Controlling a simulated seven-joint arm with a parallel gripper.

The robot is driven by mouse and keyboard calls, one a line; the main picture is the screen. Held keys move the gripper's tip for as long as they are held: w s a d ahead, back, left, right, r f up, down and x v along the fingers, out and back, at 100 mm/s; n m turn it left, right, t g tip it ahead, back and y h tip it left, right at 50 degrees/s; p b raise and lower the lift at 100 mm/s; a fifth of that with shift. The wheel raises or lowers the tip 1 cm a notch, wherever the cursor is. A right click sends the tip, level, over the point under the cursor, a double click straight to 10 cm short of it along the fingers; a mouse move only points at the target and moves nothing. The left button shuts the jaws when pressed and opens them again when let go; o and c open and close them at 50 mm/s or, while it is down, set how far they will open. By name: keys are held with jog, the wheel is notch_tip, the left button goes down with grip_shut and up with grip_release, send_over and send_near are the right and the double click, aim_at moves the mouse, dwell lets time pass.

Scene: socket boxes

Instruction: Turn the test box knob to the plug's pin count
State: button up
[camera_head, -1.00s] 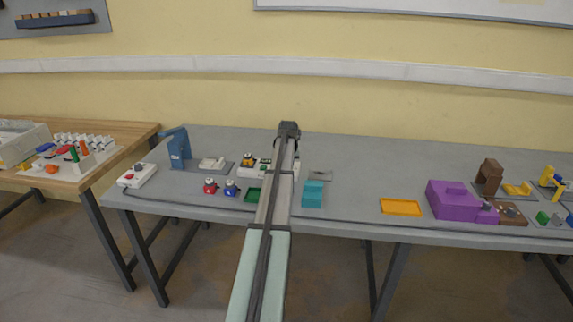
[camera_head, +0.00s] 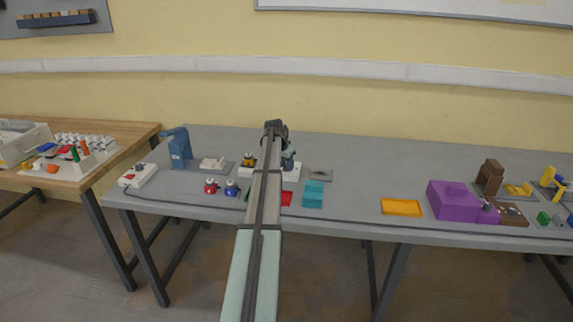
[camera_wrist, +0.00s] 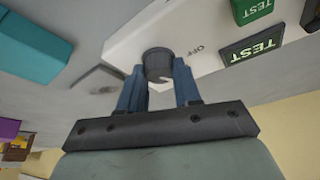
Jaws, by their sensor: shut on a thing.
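The white test box (camera_wrist: 125,40) fills the upper middle of the wrist view, with "OFF" printed beside its dark round knob (camera_wrist: 158,62). My gripper (camera_wrist: 158,78) is shut on the knob, with one blue finger on each side. The knob's pointer and any other numbers cannot be made out. In the head view my arm covers much of the box (camera_head: 292,174). Red (camera_head: 210,185) and blue (camera_head: 231,187) plug-like pieces stand on the table to the left. Their pins cannot be seen.
A blue stand (camera_head: 179,148) and white switch box (camera_head: 138,175) are left. An orange tray (camera_head: 401,206) and purple block (camera_head: 452,199) are right.

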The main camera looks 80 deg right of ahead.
jog(key=shift+m, duration=0.5)
jog(key=o, duration=1.1)
jog(key=shift+c, duration=0.2)
jog(key=v, duration=1.4)
jog(key=shift+w+d, duration=0.15)
jog(key=shift+d, duration=0.05)
jog(key=shift+f, duration=0.1)
